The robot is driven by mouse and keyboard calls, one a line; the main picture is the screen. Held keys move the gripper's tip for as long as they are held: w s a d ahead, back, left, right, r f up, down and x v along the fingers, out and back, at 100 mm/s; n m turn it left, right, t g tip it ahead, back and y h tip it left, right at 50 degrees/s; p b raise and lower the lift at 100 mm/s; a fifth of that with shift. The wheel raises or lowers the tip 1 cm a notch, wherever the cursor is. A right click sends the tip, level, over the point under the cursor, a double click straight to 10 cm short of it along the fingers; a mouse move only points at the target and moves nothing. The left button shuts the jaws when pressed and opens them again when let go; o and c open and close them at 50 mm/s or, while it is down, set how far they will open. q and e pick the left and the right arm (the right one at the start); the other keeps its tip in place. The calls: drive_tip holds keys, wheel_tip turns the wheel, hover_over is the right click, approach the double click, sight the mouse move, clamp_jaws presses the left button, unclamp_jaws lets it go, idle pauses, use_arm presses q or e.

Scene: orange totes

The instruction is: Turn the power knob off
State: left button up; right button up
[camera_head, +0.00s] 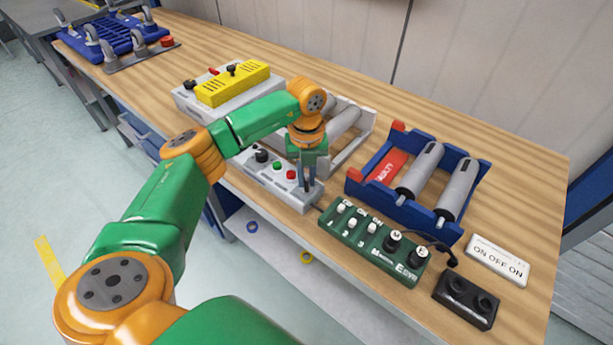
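A grey control box (252,171) lies near the bench's front edge. It has a black knob (261,156), a green button (277,167) and a red button (291,175). My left gripper (309,187) points down over the box's right end, right of the red button. Its dark fingers are close together, and I cannot tell whether they hold anything; they hide what is beneath them. A green box (372,243) to the right has white switches and two black knobs (393,241). Which knob is the power knob is not clear. My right gripper is not in view.
A yellow-topped box (232,83) stands behind my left arm. A blue roller frame (384,206), a black two-hole block (467,299) and an ON OFF ON plate (497,260) are to the right. The wooden bench (490,125) is clear at the back right.

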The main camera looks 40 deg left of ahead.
sight(306, 181)
use_arm(q)
drive_tip(key=o, duration=0.3)
drive_tip(key=shift+o, duration=0.2)
wheel_tip(306, 181, up, 7)
drive_tip(key=shift+r+b, duration=0.1)
drive_tip(key=shift+b, duration=0.7)
